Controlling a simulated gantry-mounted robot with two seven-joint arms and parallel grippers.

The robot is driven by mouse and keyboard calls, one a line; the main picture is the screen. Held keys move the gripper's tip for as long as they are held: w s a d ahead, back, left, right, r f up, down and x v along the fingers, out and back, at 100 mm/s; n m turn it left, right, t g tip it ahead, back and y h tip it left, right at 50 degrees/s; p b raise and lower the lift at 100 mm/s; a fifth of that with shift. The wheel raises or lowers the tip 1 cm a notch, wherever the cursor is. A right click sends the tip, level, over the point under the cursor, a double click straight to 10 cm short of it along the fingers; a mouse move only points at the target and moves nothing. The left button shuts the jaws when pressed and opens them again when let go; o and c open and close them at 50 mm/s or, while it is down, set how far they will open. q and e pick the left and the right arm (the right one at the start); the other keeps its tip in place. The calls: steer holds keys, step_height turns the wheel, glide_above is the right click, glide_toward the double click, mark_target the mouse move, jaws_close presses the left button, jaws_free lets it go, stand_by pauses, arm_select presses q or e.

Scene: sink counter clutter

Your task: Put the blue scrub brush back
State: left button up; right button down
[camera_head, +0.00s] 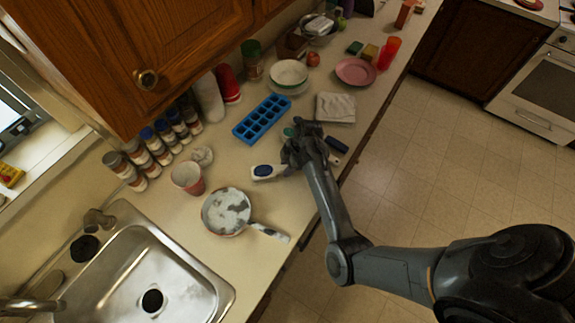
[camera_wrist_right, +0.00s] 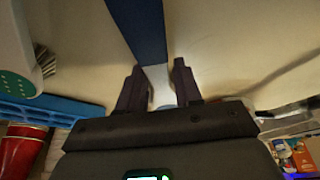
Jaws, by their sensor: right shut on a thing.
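The blue scrub brush has a white head with a dark blue oval (camera_head: 268,172), which shows just left of my right gripper in the head view. My right gripper (camera_head: 290,148) is low over the counter and covers the middle of the brush. In the right wrist view my right gripper (camera_wrist_right: 160,84) is shut on the brush's blue and white handle (camera_wrist_right: 138,25), which runs up between the fingers. Whether the brush touches the counter is hard to tell. My left gripper is not in view.
A white brush with green dots (camera_wrist_right: 20,60) lies close beside my right gripper. A blue ice tray (camera_head: 262,120), a folded cloth (camera_head: 336,107), a frying pan (camera_head: 226,210) and a cup (camera_head: 188,178) stand around. The sink (camera_head: 200,285) is at lower left.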

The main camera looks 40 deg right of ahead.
steer(key=shift+f, duration=0.2)
steer(key=c, duration=0.8)
jaws_free()
steer(key=shift+o, duration=0.2)
steer(key=shift+r, duration=0.15)
